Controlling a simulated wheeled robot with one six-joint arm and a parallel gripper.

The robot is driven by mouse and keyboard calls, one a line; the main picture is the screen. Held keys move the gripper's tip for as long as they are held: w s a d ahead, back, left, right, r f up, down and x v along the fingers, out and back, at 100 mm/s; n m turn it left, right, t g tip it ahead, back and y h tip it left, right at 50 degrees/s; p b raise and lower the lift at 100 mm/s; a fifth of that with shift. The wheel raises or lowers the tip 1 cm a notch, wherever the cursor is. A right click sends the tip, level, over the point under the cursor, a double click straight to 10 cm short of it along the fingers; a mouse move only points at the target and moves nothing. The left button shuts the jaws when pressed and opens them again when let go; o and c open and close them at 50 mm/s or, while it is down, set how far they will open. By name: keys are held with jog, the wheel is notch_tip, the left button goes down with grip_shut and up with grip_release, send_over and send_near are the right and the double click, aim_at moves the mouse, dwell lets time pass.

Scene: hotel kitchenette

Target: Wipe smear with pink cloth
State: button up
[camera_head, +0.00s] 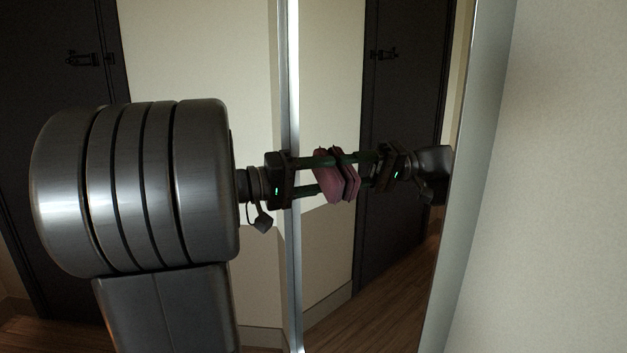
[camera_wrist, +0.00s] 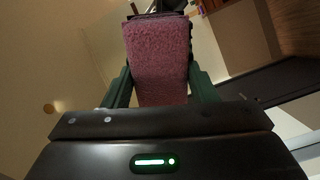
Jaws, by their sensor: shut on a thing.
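A pink cloth (camera_head: 328,181) is held between the fingers of my gripper (camera_head: 318,177) in front of a tall mirror (camera_head: 330,262). It lies at or very close to the glass. Its reflection (camera_head: 351,177) shows just to the right, almost meeting it; I cannot tell if they touch. In the wrist view the cloth (camera_wrist: 158,55) fills the space between the two green fingers of my gripper (camera_wrist: 160,88). No smear can be made out; the cloth and gripper may hide it.
The mirror has a bright metal left edge (camera_head: 291,90) and a grey right edge (camera_head: 478,150). A pale wall (camera_head: 560,180) stands at the right. A dark door (camera_head: 62,80) with a handle is at the left, and a dark door shows reflected in the glass.

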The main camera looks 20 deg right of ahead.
aim_at(314, 170)
jog(key=shift+s+b, duration=1.2)
jog(key=shift+s, duration=1)
jog(key=shift+f, duration=0.1)
jog(key=shift+b, duration=0.4)
jog(key=shift+w+b, duration=0.3)
jog(key=shift+w, duration=3.5)
jog(key=shift+a+b, duration=0.45)
jog(key=shift+a, duration=2.4)
jog(key=shift+a+b, duration=0.35)
jog(key=shift+a, duration=1.15)
jog(key=shift+w, duration=0.1)
